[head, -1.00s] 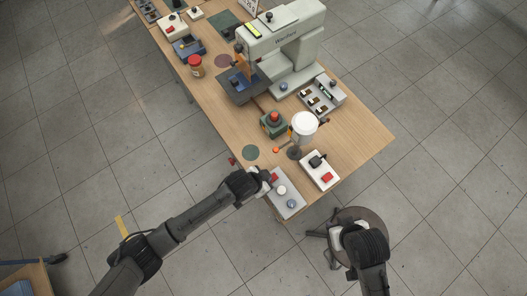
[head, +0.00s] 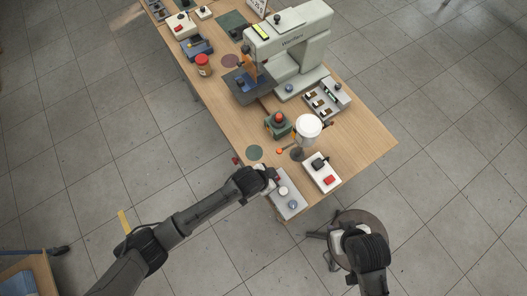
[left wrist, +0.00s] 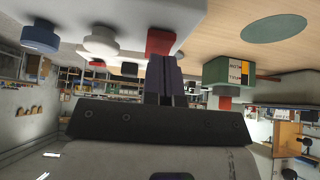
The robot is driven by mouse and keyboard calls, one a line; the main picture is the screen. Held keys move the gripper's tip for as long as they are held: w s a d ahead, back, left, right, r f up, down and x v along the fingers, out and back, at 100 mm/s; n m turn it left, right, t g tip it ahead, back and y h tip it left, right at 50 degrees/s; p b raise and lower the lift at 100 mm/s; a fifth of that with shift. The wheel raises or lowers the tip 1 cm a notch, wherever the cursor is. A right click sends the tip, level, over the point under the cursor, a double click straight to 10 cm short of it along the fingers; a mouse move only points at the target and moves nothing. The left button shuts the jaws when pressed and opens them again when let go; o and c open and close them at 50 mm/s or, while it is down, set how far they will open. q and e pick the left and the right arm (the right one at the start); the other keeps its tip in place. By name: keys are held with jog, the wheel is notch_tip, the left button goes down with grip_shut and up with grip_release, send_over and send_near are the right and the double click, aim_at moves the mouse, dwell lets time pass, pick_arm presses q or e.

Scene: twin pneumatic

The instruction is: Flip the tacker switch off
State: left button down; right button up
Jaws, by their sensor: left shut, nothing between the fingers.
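A grey control panel (head: 290,205) sits at the table's near corner, with a red switch, a white knob (head: 283,191) and a blue knob (head: 292,204). In the left wrist view, the red switch (left wrist: 161,41), white knob (left wrist: 100,41) and blue knob (left wrist: 40,38) appear upside down. No label tells me which control is the tacker switch. My left gripper (head: 272,180) is at the panel's upper left; its shut fingers (left wrist: 165,70) overlap the red switch's edge in the wrist view. I cannot tell whether they touch. My right gripper (head: 337,240) is mostly hidden by its arm, over the stool.
A white box (head: 318,182) with a black lever and red button stands right of the panel. A green box with a red button (head: 277,125), a white canister (head: 308,130) and a pale green press machine (head: 292,45) stand behind. A round stool (head: 372,221) is beside the table.

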pick_arm(q)
notch_tip(320, 180, up, 5)
jog(key=p, duration=0.4)
jog(key=shift+f+p, duration=0.15)
jog(key=shift+p, duration=0.25)
jog(key=s+a+r, duration=0.3)
jog(key=a+r, duration=0.3)
jog(key=shift+s, duration=0.35)
